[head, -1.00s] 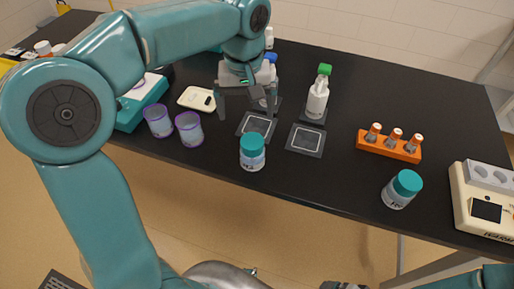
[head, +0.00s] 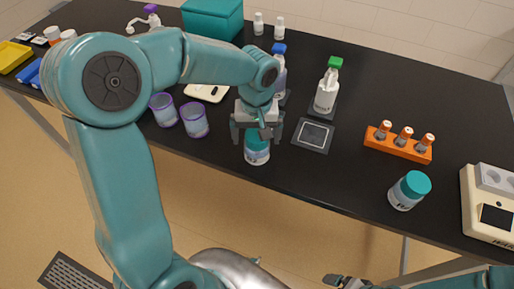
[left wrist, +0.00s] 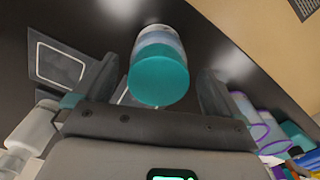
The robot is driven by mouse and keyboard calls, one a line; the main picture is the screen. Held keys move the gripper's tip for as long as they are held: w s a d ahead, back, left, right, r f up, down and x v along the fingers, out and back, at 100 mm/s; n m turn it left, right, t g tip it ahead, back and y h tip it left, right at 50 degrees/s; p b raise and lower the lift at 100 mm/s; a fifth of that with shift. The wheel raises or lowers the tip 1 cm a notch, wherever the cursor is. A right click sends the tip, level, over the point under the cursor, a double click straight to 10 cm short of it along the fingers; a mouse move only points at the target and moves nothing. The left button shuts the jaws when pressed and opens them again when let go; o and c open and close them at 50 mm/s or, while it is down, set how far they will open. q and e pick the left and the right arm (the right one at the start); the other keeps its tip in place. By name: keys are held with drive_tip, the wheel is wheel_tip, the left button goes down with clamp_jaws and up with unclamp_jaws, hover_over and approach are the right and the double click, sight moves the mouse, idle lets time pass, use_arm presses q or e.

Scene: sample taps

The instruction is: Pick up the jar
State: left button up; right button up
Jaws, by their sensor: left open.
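A jar with a teal lid and a pale label (head: 257,157) stands upright near the table's front edge. My left gripper (head: 257,134) is open over it, with a finger to either side of its lid in the head view. In the left wrist view the jar (left wrist: 160,70) lies between the two open fingers, its lid toward the palm; no contact is visible. A second, similar jar (head: 408,192) stands further right, clear of my grippers. Part of my right gripper (head: 338,281) shows at the bottom edge; its jaws cannot be made out.
Two purple-rimmed cups (head: 195,121) stand left of the jar. A square dark pad (head: 313,135) lies to the right, with a green-capped bottle (head: 327,92) behind it. An orange rack (head: 398,145) and a beige device (head: 490,205) are further right.

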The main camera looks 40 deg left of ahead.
use_arm(q)
drive_tip(key=f, duration=0.2)
drive_tip(key=shift+w+f, duration=0.2)
drive_tip(key=shift+f, duration=0.2)
drive_tip(key=shift+s+f, duration=0.15)
drive_tip(key=shift+s, duration=0.1)
drive_tip(key=shift+w, duration=0.2)
drive_tip(key=c, duration=0.3)
drive_tip(key=shift+f, duration=0.1)
drive_tip(key=c, duration=0.5)
drive_tip(key=shift+s, duration=0.1)
drive_tip(key=c, duration=0.5)
